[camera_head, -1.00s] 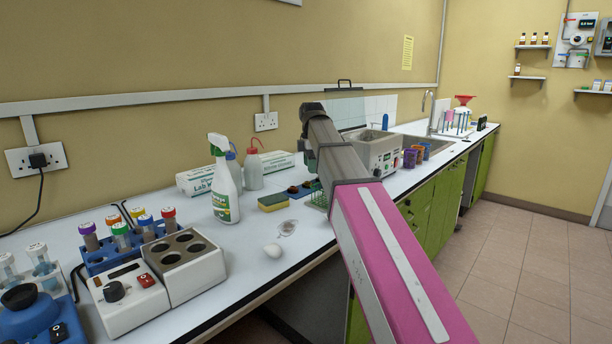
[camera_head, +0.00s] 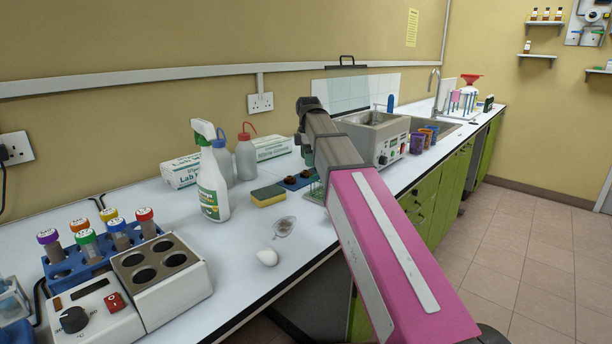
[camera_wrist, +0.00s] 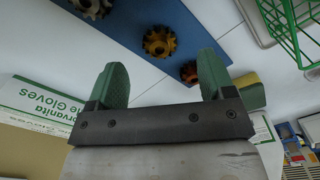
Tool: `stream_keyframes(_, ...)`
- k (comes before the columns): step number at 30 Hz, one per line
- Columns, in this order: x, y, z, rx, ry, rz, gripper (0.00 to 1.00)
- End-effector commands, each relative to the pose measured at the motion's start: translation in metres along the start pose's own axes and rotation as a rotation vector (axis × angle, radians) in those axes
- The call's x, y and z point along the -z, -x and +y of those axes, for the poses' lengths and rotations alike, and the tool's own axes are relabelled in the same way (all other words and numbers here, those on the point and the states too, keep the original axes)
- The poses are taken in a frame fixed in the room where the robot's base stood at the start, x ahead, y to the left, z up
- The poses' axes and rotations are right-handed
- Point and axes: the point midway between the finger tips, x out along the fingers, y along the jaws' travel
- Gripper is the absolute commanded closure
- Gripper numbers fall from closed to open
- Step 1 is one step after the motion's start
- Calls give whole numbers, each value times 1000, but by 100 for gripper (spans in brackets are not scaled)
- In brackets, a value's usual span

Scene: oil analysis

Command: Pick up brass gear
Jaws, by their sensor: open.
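The brass gear (camera_wrist: 159,42), golden-brown and toothed with a dark centre, lies on a blue mat (camera_wrist: 135,20) in the wrist view. A more orange, coppery gear (camera_wrist: 189,73) lies to its lower right, close to the right finger. In the head view the blue mat (camera_head: 291,184) shows small dark gears, partly hidden by my arm.
A green wire rack (camera_wrist: 292,30) stands beside the mat. A yellow-green sponge (camera_head: 268,196), spray bottle (camera_head: 213,188) and glove boxes (camera_head: 181,172) are nearby. A white egg-shaped object (camera_head: 267,257) lies on open bench in front. A metal bath (camera_head: 375,135) stands behind my arm.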

Motion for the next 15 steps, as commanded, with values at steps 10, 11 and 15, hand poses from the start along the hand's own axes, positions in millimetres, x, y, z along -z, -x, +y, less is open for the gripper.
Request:
stream_keyframes(10,6,-36,2,1,0,0,24)
stream_keyframes(11,6,-40,2,1,0,0,24)
stream_keyframes(15,6,-51,2,0,0,0,24)
